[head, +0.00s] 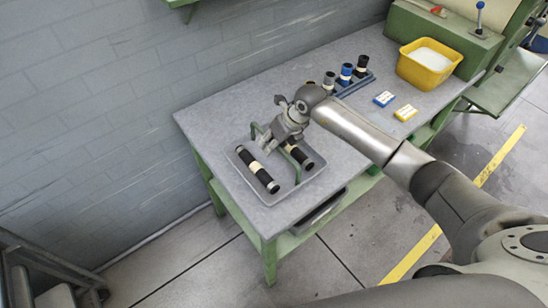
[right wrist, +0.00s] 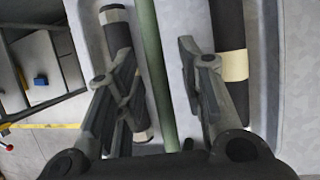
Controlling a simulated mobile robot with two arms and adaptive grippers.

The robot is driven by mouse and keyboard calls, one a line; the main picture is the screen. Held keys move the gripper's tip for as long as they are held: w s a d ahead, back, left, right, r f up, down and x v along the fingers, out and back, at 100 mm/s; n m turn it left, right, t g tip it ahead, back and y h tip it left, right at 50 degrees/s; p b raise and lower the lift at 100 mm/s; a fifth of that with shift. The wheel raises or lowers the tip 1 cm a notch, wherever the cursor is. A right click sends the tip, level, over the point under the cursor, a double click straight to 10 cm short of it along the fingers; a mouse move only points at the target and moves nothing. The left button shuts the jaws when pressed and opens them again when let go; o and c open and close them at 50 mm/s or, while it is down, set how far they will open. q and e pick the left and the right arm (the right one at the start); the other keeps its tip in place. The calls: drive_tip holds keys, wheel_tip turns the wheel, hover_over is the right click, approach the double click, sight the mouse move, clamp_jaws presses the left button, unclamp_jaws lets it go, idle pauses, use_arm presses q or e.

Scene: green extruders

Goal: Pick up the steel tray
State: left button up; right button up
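The steel tray (head: 282,195) sits near the front left end of the grey bench top. A green handle (head: 291,163) arches over its middle; it also runs lengthwise in the right wrist view (right wrist: 152,60). Two black cylinders with cream bands lie in the tray, one (head: 257,168) left of the handle and one (head: 302,160) right of it. My right gripper (head: 266,146) is over the tray at the handle. In the right wrist view its fingers (right wrist: 158,62) are apart, one each side of the handle, with visible gaps. My left gripper is out of view.
A grey wall runs behind the bench. Open floor (head: 200,265) lies in front.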

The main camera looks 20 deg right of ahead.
clamp_jaws()
drive_tip(key=shift+w+r, duration=0.1)
drive_tip(key=shift+w, duration=0.05)
idle(0.4)
